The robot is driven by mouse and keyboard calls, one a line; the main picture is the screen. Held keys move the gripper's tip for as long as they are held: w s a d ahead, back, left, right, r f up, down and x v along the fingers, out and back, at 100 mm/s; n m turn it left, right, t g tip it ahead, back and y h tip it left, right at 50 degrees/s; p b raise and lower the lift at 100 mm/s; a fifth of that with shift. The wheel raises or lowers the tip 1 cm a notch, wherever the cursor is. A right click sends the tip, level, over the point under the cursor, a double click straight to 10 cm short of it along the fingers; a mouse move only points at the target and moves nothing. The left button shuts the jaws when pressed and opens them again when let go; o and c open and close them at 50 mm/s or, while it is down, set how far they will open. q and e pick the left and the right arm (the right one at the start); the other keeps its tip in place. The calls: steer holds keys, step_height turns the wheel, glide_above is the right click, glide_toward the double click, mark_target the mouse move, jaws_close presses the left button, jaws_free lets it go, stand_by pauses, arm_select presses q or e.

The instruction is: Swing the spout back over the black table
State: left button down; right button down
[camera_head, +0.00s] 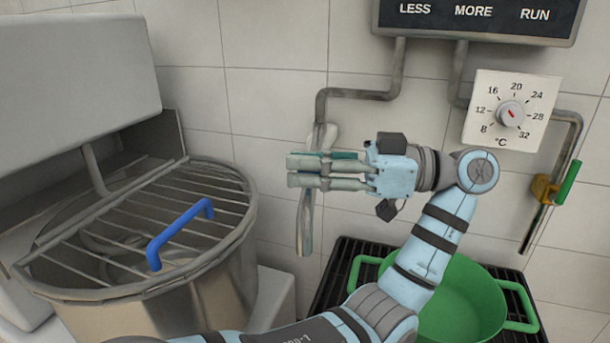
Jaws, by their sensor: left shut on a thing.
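The metal spout (306,220) hangs against the tiled wall below the grey pipe. Its lower end points down in the space between the mixing bowl and the black table. My left gripper (290,171) reaches in from the right with its fingers shut across the upper part of the spout, below a pale piece at its top. The fingers hide part of the spout. The black table (343,262) has a slatted top and stands right of the spout's lower end. My right gripper is not in view.
A green two-handled pot (460,300) stands on the black table, partly behind my arm. A mixing bowl (215,290) with a wire guard and blue handle (180,232) is at left. A dial (512,112) and a green-handled valve (567,183) are on the right wall.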

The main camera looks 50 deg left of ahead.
arm_select(q)
steer(key=shift+f, duration=0.1)
steer(key=c, duration=1.3)
jaws_free()
steer(key=shift+d, duration=0.1)
step_height(320, 180, up, 10)
steer(key=shift+r, duration=0.1)
steer(key=shift+c, duration=0.5)
